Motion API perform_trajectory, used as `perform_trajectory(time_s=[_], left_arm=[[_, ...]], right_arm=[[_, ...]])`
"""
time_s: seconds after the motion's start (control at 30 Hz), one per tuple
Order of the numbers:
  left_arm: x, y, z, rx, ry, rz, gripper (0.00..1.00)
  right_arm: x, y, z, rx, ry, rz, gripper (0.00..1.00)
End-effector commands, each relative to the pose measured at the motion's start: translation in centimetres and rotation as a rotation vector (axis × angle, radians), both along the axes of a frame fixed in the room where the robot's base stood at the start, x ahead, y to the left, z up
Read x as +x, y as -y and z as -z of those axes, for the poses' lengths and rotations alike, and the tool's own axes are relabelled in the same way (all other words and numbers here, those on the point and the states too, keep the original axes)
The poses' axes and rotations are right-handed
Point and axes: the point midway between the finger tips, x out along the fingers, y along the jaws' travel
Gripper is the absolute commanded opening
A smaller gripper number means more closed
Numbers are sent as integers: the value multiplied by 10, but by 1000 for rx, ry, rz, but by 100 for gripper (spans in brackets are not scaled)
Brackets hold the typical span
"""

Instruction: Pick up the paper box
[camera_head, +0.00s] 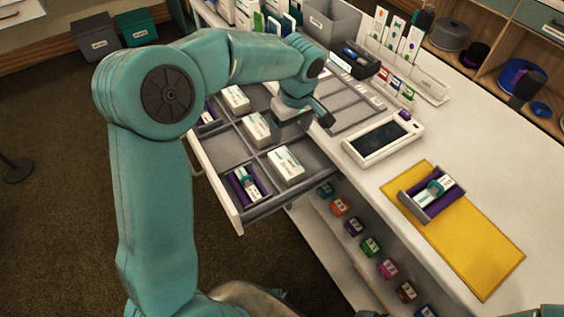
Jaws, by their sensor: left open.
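Three white paper boxes with printed labels lie in the open drawer (225,200): a rear one (235,97), a middle one (256,129) and a front one (286,165). I cannot tell which one the task means. My left arm reaches over the drawer from the left. My left gripper (302,124) is open, pointing down just right of the middle box. I see no box between its fingers; part of the drawer behind it is hidden.
A purple-lined tray (247,185) sits in the drawer's front compartment. On the white counter are a tablet-like device (382,138), a yellow mat (480,250) bearing a grey and purple tray (408,192), and a card rack (425,82). Small coloured boxes line the shelf below.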

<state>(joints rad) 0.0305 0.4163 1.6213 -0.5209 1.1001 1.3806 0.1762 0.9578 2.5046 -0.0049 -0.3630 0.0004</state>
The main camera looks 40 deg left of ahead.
Motion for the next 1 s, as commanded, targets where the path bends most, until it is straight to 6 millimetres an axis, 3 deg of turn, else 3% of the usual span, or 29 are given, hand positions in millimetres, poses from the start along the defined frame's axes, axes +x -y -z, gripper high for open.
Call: perform_trajectory(time_s=[0.17, 0.5, 0.77, 1.0], left_arm=[[-1, 1, 20, 2, -1, 0, 77], [1, -4, 95, -1, -1, 1, 77], [3, -9, 117, 0, 1, 0, 77], [3, -15, 154, -1, 0, 1, 77]], right_arm=[[0, 0, 2, 0, 0, 0, 100], [0, 0, 5, 0, 0, 0, 100], [0, 0, 4, 0, 0, 0, 100], [0, 0, 1, 0, 0, 0, 100]])
